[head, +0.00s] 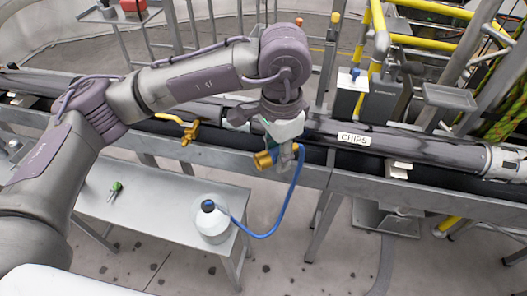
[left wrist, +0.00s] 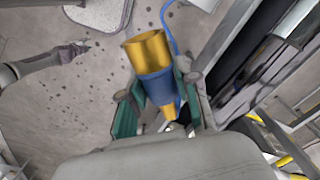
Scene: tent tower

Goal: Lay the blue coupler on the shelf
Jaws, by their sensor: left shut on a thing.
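My left gripper (head: 280,150) is over the front rail of the pipe rack. In the left wrist view its green fingers (left wrist: 155,105) are shut on the blue coupler (left wrist: 152,78), which has a blue band and a wide gold open end. In the head view the coupler (head: 266,158) shows gold, partly hidden by the gripper. A blue hose (head: 285,205) hangs from near it to a white jug (head: 212,222). A low grey shelf (head: 160,205) lies below, left of the gripper. What looks like my right gripper (left wrist: 75,48) is small in the left wrist view; its jaws are unclear.
The jug stands on the shelf's right end, and a small green item (head: 116,188) lies toward its left. A dark pipe marked CHIPS (head: 380,142) runs behind the gripper. A yellow valve handle (head: 185,130) juts out at left. Much of the shelf's middle is bare.

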